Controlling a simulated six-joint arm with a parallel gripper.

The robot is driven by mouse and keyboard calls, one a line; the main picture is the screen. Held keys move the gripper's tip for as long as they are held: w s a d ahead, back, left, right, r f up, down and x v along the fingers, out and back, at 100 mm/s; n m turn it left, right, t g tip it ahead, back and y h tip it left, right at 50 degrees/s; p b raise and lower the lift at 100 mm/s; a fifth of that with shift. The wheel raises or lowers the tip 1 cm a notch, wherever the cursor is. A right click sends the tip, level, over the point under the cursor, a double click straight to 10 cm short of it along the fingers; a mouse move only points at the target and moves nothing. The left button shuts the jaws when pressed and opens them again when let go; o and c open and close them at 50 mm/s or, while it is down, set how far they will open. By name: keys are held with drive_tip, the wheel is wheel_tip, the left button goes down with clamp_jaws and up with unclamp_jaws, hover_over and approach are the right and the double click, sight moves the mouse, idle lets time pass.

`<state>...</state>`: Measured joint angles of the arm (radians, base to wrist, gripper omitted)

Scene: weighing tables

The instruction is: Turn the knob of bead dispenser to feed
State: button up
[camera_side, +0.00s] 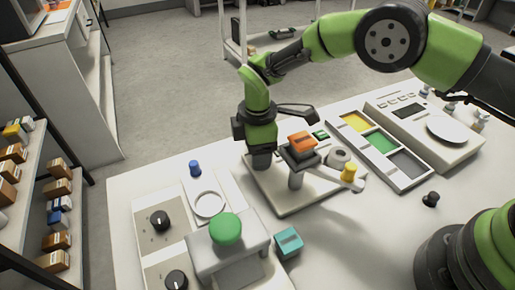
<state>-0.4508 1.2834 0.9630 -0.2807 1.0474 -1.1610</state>
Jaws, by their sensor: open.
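A grey stand with a green dome (226,229) on top is at the front left of the white table; it may be the bead dispenser, but I cannot tell for sure. Beside it is a pale panel (143,235) with a black knob (160,220) towards the back and a second black knob (176,280) at the front. My gripper (278,172) is open, pointing down over a white base plate (290,204) near the table's middle. It is well to the right of both knobs and touches neither. Its fingertips are partly hard to make out.
An orange block (301,141) and a yellow weight (348,172) are close to my gripper. A teal box (289,243) and white ring (209,205) lie near the dome. A three-colour tray (405,182) and a scale (470,150) stand to the right.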

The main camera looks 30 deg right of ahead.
wheel_tip(320, 180, up, 10)
idle(0.4)
drive_tip(key=shift+f, duration=0.1)
drive_tip(key=s+d+r+m+t+y, duration=0.15)
drive_tip(key=s+d+r+m, duration=0.3)
drive_tip(key=r, duration=0.45)
drive_tip(key=s+d+r+m+t, duration=0.2)
drive_tip(key=s+d+r+m, duration=0.3)
drive_tip(key=r, duration=0.4)
drive_tip(key=s+d+m+t, duration=0.3)
drive_tip(key=s+d+m, duration=0.3)
drive_tip(key=s, duration=0.8)
drive_tip(key=m, duration=0.3)
drive_tip(key=shift+s+d+r+m+t, duration=0.2)
drive_tip(key=shift+s+r+m+t, duration=0.1)
drive_tip(key=shift+r+m+t, duration=0.05)
drive_tip(key=shift+y, duration=0.25)
